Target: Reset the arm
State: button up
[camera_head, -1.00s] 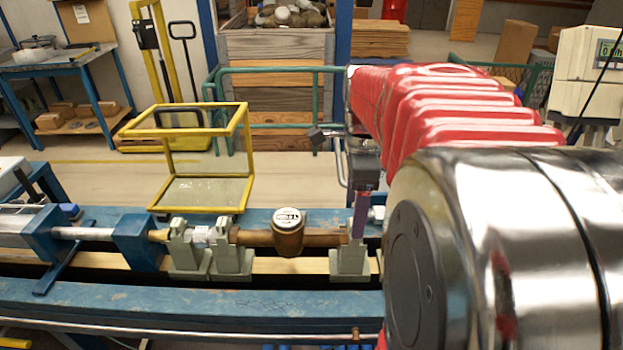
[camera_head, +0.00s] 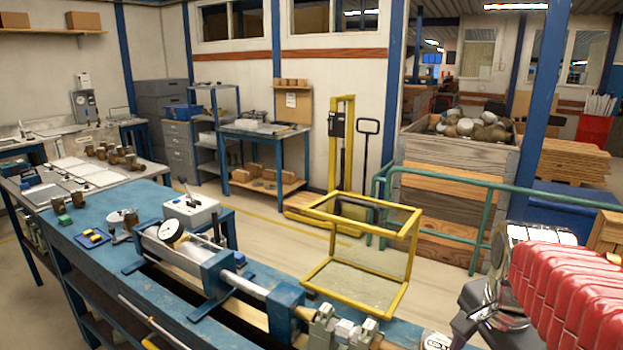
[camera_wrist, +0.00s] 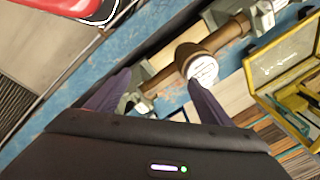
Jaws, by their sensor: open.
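My gripper (camera_wrist: 158,97) shows in the wrist view with its two dark fingers spread apart and nothing held between them. A brass water meter (camera_wrist: 197,66) with a white round face sits in the pipe line on the bench just beyond the fingertips, near the right finger. I cannot tell the exact gap. In the head view only the top of the meter (camera_head: 436,341) shows at the bottom edge.
The blue testbench (camera_head: 146,208) runs along the lower left, with a grey control box (camera_head: 191,212) and a dial gauge on it. A yellow-framed guard (camera_head: 361,262) stands open beside the pipe line. A green rail (camera_head: 478,222) and a wooden crate (camera_head: 447,192) are behind.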

jog(key=s+a+f+n+t, duration=0.1)
jog(key=s+a+n+t, duration=0.2)
jog(key=a+n, duration=1)
jog(key=s+n, duration=0.1)
jog(key=n, duration=0.2)
jog(key=shift+f+t+y, duration=0.15)
jog(key=shift+t+y, duration=0.25)
jog(key=shift+s+a, duration=0.1)
jog(key=shift+c, duration=0.5)
